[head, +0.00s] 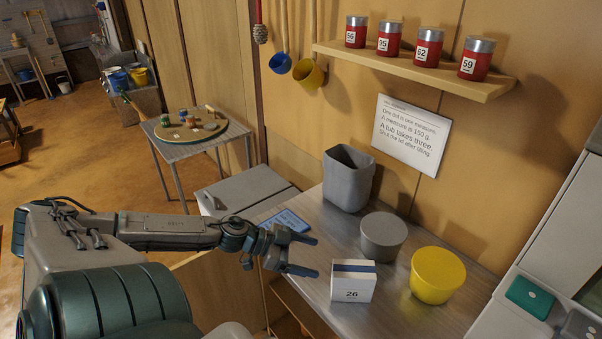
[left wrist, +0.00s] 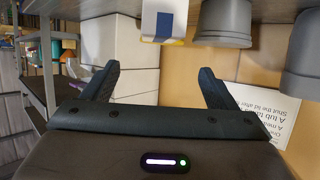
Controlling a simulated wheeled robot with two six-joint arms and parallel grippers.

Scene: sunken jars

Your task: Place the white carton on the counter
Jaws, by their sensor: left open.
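My right gripper is not in view.
A blue-grey tablet-like panel (head: 286,221) lies behind my gripper. Red jars (head: 389,38) sit on a wall shelf (head: 420,70).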

